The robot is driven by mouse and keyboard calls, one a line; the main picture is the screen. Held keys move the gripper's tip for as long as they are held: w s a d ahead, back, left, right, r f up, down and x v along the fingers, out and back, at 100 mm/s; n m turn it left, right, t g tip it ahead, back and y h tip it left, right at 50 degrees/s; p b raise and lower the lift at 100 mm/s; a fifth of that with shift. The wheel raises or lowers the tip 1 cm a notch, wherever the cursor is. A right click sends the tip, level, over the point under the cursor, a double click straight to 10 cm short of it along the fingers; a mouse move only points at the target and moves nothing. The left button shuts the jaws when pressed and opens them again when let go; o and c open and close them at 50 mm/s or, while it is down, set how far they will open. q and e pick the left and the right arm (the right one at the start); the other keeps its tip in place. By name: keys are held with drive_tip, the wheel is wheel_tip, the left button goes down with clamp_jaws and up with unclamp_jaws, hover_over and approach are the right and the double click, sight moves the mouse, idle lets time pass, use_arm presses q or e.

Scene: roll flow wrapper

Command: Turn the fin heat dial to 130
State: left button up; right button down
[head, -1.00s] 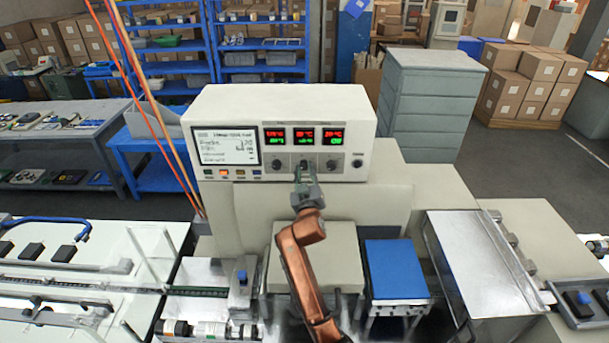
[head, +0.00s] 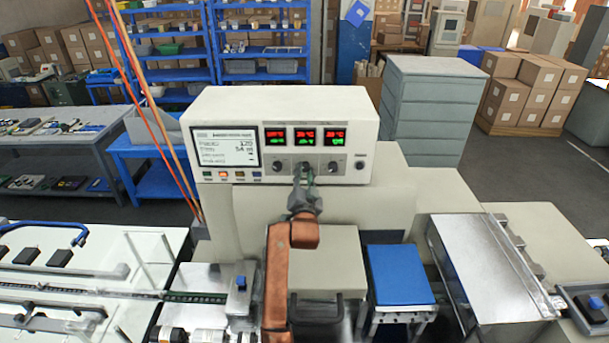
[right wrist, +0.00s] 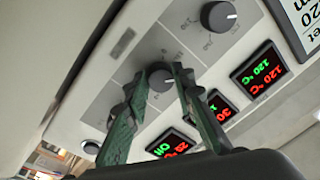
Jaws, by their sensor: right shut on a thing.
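The cream control box (head: 225,105) carries a row of three black dials under three red and green displays. My right gripper (head: 304,174) is at the middle dial. In the right wrist view its two green fingers (right wrist: 165,80) are shut on the sides of the middle dial (right wrist: 160,77), partly hiding it. The left dial (head: 278,167) and right dial (head: 333,167) are free. The dial labels are too small to read. The left display (right wrist: 258,70) shows 120 °C in red and green; the middle display (right wrist: 218,108) is partly covered by a finger. My left gripper is out of view.
A screen (head: 226,148) with small buttons below it is on the box's left side. A blue-topped stand (head: 400,273) and a metal cover (head: 480,260) are to the right. A conveyor (head: 190,296) runs at the left.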

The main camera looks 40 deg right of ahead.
sight(305, 140)
drive_tip(key=m, duration=0.6)
drive_tip(key=shift+w+a+r+h+p, duration=0.1)
drive_tip(key=shift+r+h+p, duration=0.05)
drive_tip(key=shift+h+p, duration=0.2)
drive_tip(key=shift+m, duration=0.3)
drive_tip(key=c, duration=1.6)
unclamp_jaws()
drive_tip(key=r, duration=0.9)
drive_tip(key=shift+w+a+r, duration=0.1)
drive_tip(key=shift+a+r, duration=0.1)
drive_tip(key=shift+r, duration=0.25)
drive_tip(key=shift+d, duration=0.3)
